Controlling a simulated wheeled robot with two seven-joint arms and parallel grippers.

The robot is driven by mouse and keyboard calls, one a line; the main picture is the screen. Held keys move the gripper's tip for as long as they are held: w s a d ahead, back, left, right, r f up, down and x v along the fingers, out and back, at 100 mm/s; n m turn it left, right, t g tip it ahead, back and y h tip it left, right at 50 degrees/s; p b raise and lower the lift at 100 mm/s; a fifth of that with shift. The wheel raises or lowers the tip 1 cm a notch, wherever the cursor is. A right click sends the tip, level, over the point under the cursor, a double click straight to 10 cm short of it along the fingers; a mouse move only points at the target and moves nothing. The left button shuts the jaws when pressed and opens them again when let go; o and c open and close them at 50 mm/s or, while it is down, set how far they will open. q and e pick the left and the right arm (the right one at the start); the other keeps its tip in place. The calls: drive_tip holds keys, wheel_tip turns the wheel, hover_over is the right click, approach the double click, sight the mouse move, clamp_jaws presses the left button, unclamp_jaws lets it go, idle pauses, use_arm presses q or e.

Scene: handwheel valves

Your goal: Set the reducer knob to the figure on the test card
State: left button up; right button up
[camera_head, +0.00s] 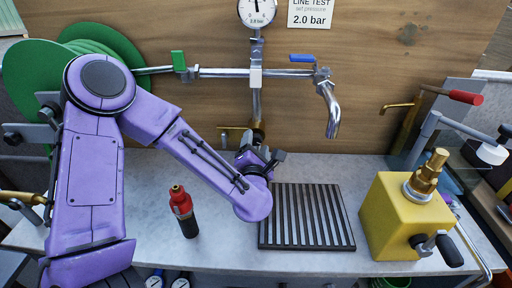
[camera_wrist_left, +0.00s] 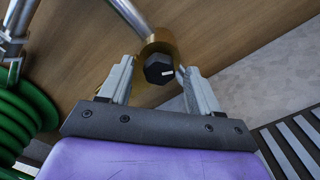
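The reducer knob (camera_wrist_left: 158,70) is black and many-sided with a white mark, on a brass body (camera_wrist_left: 160,42) in the left wrist view. My left gripper (camera_wrist_left: 158,82) is open, with one finger on each side of the knob; I cannot tell whether either touches it. In the head view the left gripper (camera_head: 262,156) is below the brass reducer body (camera_head: 258,134), and my arm hides the knob. The test card (camera_head: 310,14) reads 2.0 bar. The round gauge (camera_head: 257,10) above the pipe seems to show 0.8 bar under its dial. My right gripper is not in view.
A red and black bottle (camera_head: 183,212) stands on the grey bench (camera_head: 150,170). A slatted black grate (camera_head: 305,218) and a yellow block (camera_head: 402,218) with a brass fitting are to the right. A tap (camera_head: 328,108) with a blue lever hangs above. A green hose reel (camera_head: 100,45) is at left.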

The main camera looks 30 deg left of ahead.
use_arm(q)
drive_tip(key=shift+s+d, duration=0.2)
drive_tip(key=shift+s, duration=0.15)
drive_tip(key=v, duration=0.5)
drive_tip(key=shift+s, duration=0.1)
